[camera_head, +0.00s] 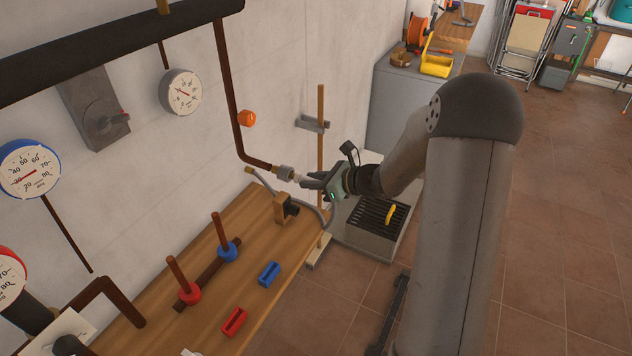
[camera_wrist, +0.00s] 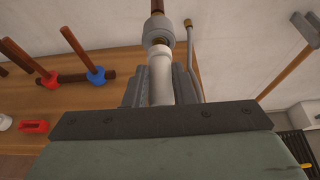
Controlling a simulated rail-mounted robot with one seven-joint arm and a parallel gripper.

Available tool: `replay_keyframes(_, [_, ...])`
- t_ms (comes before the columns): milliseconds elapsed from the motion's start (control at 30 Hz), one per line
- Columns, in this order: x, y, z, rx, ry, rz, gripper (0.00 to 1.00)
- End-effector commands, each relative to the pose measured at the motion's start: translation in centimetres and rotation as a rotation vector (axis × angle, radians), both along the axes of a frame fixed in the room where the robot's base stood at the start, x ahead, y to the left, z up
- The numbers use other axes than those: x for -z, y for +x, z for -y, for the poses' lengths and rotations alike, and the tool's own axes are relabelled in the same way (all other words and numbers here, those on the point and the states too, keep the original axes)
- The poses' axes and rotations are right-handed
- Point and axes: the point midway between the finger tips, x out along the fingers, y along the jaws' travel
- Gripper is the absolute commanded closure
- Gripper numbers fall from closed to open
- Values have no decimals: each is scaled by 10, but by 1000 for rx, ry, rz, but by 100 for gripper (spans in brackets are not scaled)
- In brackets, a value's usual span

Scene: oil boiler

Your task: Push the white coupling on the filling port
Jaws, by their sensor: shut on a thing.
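The filling port (camera_head: 285,172) is a grey fitting at the end of a brown pipe by the wall. It also shows at the top of the wrist view (camera_wrist: 157,29), with a brass-coloured part at its near end. My gripper (camera_head: 312,183) is just right of the port in the head view. In the wrist view, its dark fingers (camera_wrist: 160,88) are shut on the white coupling (camera_wrist: 160,68), a pale cylinder roughly in line with the port. The coupling's far end meets or nearly meets the brass part; I cannot tell whether it is seated. Its near end is hidden by my gripper.
A thin grey hose with a brass end (camera_wrist: 188,23) runs close beside the port. The wooden bench (camera_head: 213,280) below carries red and blue valves and small red and blue blocks (camera_head: 269,273). A wooden post (camera_head: 320,120) stands behind my gripper.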

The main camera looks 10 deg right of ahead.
Motion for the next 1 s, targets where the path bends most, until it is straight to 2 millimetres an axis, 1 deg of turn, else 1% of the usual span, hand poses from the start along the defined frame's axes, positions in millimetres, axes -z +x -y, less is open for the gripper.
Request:
replay_keyframes(467, [0,10,-11,0,1,1,100])
replay_keyframes(500, [0,10,-11,0,1,1,71])
replay_keyframes(567, [0,10,-11,0,1,1,55])
replay_keyframes(600, [0,10,-11,0,1,1,51])
replay_keyframes(867, [0,9,-10,0,0,0,51])
replay_keyframes(1000, [-4,3,-3,1,-1,1,51])
